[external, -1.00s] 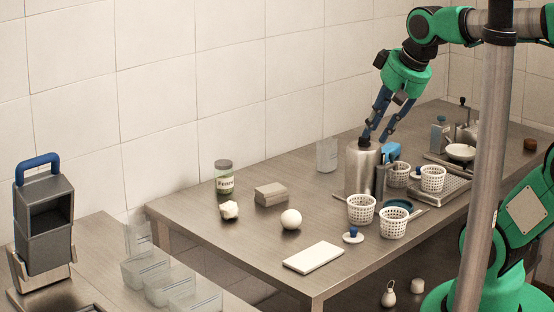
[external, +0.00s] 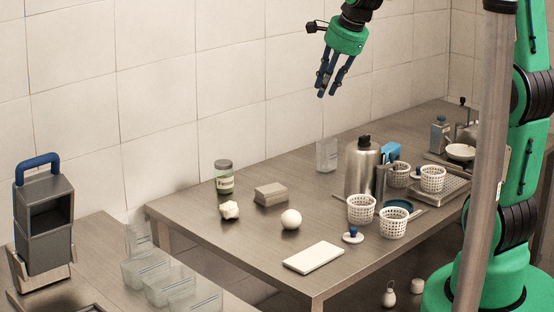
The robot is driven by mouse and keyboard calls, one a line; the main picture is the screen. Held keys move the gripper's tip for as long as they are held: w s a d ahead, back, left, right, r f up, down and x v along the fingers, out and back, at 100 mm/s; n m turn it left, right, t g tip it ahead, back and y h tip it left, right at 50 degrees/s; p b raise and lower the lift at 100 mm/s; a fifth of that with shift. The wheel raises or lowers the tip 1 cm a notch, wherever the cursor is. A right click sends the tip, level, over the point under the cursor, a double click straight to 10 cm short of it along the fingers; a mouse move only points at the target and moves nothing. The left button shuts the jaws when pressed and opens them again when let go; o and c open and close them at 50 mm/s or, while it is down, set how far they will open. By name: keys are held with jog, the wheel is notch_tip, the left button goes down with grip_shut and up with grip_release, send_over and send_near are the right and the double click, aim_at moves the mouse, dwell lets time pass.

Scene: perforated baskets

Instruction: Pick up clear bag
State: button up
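A clear, upright bag-like item (external: 327,155) stands at the back edge of the steel table, near the tiled wall. Several similar clear items, one of them a clear piece (external: 140,238), stand on the lower surface at the left; I cannot tell whether these are bags or tubs. My gripper (external: 327,92) hangs in the air above the back of the table, fingers pointing down. It appears above the clear item in the picture and is apart from it. Its blue fingers show a gap with nothing between them.
A jar (external: 224,178), grey block (external: 271,195), white ball (external: 291,219) and white slab (external: 314,257) are spread on the table (external: 190,215).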

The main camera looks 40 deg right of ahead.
jog(key=w+d+f+m+p, duration=0.2)
jog(key=w+d+f+m, duration=0.6)
jog(key=d, duration=0.4)
jog(key=w+d+f+m+p, duration=0.3)
jog(key=w+d+f+m, duration=0.6)
jog(key=w+d+f, duration=0.1)
jog(key=shift+d, duration=0.9)
jog(key=shift+f, duration=0.2)
jog(key=b, duration=0.1)
send_over(320, 154)
jog(key=s, duration=0.2)
notch_tip(320, 154, down, 8)
jog(key=shift+w+d+r, duration=0.2)
jog(key=shift+f, duration=0.15)
jog(key=shift+b+x, duration=0.85)
jog(key=shift+x, duration=1.65)
jog(key=shift+a, duration=0.1)
jog(key=shift+s, duration=0.1)
